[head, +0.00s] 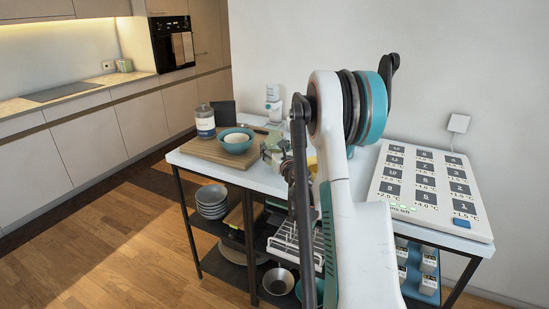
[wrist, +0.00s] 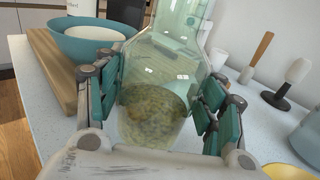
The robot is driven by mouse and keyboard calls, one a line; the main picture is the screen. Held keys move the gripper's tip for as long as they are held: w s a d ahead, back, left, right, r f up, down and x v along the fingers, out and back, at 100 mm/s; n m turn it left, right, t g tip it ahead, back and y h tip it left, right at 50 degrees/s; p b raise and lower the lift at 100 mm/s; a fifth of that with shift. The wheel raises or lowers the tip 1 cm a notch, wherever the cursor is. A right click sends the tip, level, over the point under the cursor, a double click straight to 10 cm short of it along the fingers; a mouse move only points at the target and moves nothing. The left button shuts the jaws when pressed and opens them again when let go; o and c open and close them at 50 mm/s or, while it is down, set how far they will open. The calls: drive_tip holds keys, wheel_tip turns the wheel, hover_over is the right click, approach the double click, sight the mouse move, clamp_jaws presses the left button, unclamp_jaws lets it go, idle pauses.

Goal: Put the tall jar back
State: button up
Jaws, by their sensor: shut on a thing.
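A tall clear glass jar (wrist: 165,60) with mottled green-brown contents in its lower part is in the wrist view. My gripper (wrist: 158,100) is shut on it, with the teal finger pads on its left and right sides. The jar's top runs out of the wrist picture. In the head view my gripper (head: 274,156) is mostly hidden by my arm, over the middle of the white worktop (head: 195,160).
A wooden board (head: 205,151) left of my gripper carries a teal bowl (head: 240,147) with a white bowl inside, and a labelled jar (head: 205,124). A large button panel (head: 420,185) fills the right end. Brushes (wrist: 285,82) stand right of the jar. Bowls and a rack occupy lower shelves.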

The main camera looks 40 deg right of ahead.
wheel_tip(320, 180, down, 3)
drive_tip(key=shift+f+b, duration=0.1)
drive_tip(key=shift+b, duration=0.35)
drive_tip(key=o, duration=1.5)
drive_tip(key=shift+o, duration=0.2)
drive_tip(key=shift+s, duration=0.2)
drive_tip(key=p+v, duration=0.2)
drive_tip(key=v, duration=0.8)
drive_tip(key=shift+s+a, duration=0.1)
drive_tip(key=shift+s, duration=0.1)
drive_tip(key=shift+s+a, duration=0.25)
drive_tip(key=shift+s, duration=0.3)
